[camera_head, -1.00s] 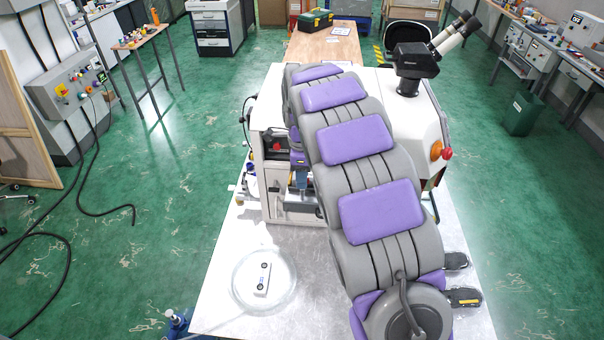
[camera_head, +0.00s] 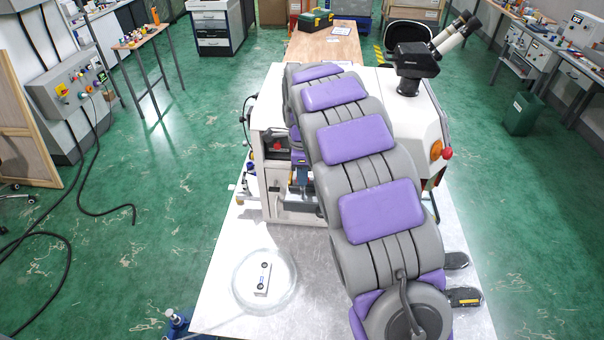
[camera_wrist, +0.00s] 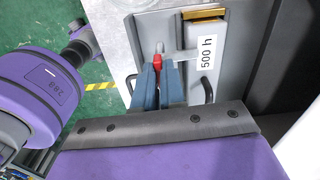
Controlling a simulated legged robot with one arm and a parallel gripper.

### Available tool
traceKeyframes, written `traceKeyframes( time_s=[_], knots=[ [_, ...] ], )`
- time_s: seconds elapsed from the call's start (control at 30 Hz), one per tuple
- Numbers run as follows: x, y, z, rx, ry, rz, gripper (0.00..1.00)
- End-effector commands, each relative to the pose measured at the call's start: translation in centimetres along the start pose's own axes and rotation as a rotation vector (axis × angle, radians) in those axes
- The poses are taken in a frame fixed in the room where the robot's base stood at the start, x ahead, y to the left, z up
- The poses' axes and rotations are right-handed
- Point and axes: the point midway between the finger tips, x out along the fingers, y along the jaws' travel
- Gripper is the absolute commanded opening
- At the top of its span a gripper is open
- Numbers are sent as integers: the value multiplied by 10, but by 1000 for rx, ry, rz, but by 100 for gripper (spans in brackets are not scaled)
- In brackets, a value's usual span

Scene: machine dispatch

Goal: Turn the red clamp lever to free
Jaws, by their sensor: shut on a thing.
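The red clamp lever (camera_wrist: 156,60) shows in the wrist view as a small red tip at the end of my blue-grey fingers, in front of a grey metal block. My gripper (camera_wrist: 158,74) is shut on it. The fingers hide the lower part of the lever. In the head view my arm reaches into the open front of the white machine (camera_head: 283,209), and the lever cannot be made out there.
A "500 h" label (camera_wrist: 208,52) and a brass-coloured strip (camera_wrist: 203,13) are close right of the fingers. A round clear dish (camera_head: 240,297) holding a small white device (camera_head: 263,278) stands on the table's front left.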

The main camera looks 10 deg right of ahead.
Motion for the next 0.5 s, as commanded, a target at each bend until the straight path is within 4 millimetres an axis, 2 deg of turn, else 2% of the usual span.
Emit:
traceKeyframes(
  time_s=[0.27, 0.5],
  knots=[
    [0, -1, 1, -178, -2, -3, 0],
    [0, -1, 1, -404, -1, -3, 0]
  ],
)
